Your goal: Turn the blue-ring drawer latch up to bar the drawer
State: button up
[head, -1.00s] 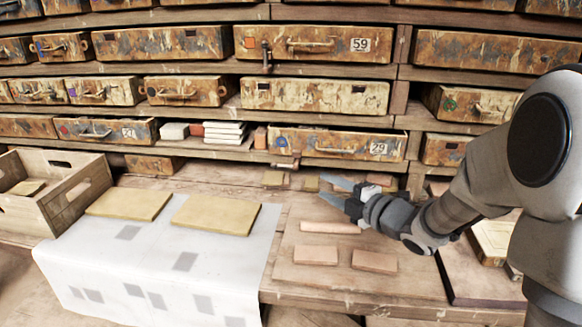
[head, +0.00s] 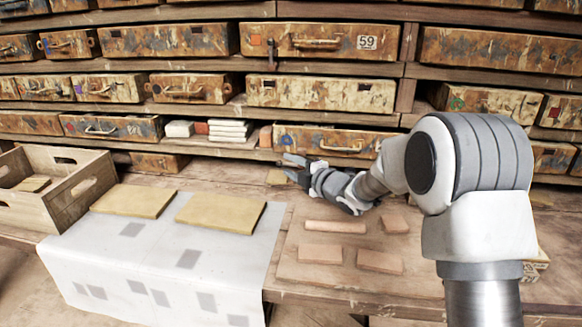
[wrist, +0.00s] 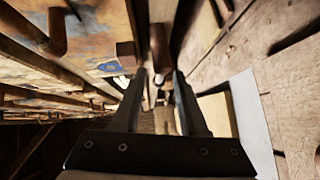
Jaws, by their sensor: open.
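The drawer with the blue ring (head: 372,137) is in the lower row in the head view, partly hidden by my arm. In the wrist view the blue ring mark (wrist: 110,67) is on its face at upper left. A small brown block (wrist: 126,54) stands close beside the mark. A brown rounded bar (wrist: 159,46), apparently the latch, lies ahead of the fingers, between their lines. My gripper (head: 289,166) is open, just below the drawer's left end; its two fingers (wrist: 160,80) show in the wrist view. Whether a finger touches the bar I cannot tell.
Below lies the wooden worktop (head: 290,278) with several clay tiles (head: 380,261) and a clay roll (head: 335,226). A white sheet (head: 120,270) with two yellowish slabs (head: 220,214) and a wooden crate (head: 85,195) are at left. White blocks (head: 230,129) sit on the shelf left of the drawer.

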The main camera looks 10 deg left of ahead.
grip_shut()
dwell(0.3)
jog(key=shift+f+b, duration=0.1)
jog(key=shift+b, duration=0.2)
jog(key=shift+d+r+m+t+y+b, duration=0.15)
jog(key=shift+m+t+y+b, duration=0.35)
jog(key=shift+b, duration=0.95)
jog(key=shift+a+r+m+t+y+b, duration=0.1)
jog(key=shift+r+m+t+y+b, duration=0.3)
jog(key=shift+b, duration=1)
jog(key=shift+d+m+t+y+b, duration=0.1)
jog(key=shift+m+y+b, duration=0.2)
jog(key=shift+m+b, duration=0.8)
jog(key=shift+n+b, duration=0.35)
jog(key=shift+n, duration=0.05)
